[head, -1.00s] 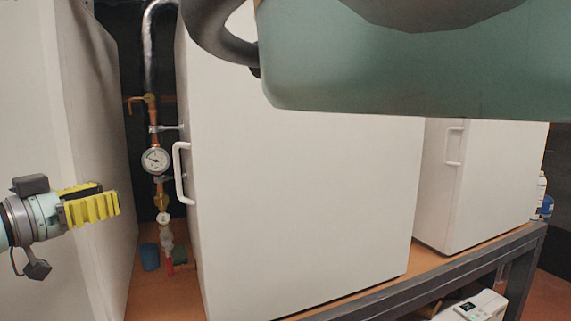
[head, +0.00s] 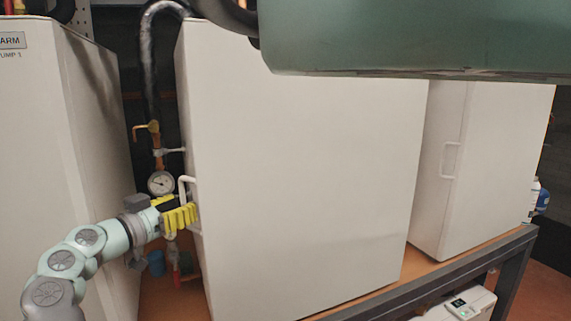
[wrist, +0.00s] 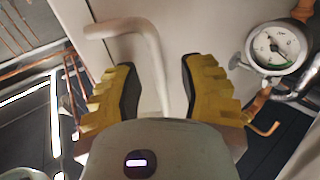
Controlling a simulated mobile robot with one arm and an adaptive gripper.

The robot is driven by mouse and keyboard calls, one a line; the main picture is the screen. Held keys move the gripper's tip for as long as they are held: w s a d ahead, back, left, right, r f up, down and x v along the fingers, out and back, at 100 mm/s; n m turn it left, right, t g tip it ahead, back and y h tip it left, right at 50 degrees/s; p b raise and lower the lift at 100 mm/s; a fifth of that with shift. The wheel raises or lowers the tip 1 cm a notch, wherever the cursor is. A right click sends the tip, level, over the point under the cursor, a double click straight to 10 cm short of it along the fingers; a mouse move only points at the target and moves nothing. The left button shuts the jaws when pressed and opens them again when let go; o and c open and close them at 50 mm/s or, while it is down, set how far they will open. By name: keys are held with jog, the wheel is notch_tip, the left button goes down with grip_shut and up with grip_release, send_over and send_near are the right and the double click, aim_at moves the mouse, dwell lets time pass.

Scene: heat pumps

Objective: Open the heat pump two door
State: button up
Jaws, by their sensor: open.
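In the wrist view the handle (wrist: 150,50) is a bent white bar that runs down between the two yellow fingers. My gripper (head: 180,216) is at the handle's lower part, and it also shows in the wrist view (wrist: 160,90). It is open, with a finger on each side of the bar and visible gaps. The handle's lower end is hidden behind the gripper.
A white cabinet labelled pump 1 (head: 60,150) stands close on the left. A pressure gauge (head: 161,183) and copper pipes fill the gap between the cabinets. Another white cabinet (head: 475,170) with a handle stands right. All rest on a wooden shelf with a dark metal frame (head: 440,275).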

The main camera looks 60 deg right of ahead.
jog(key=shift+s+d, duration=0.1)
jog(key=shift+c, duration=0.2)
grip_shut()
jog(key=shift+f, duration=0.1)
dwell(0.4)
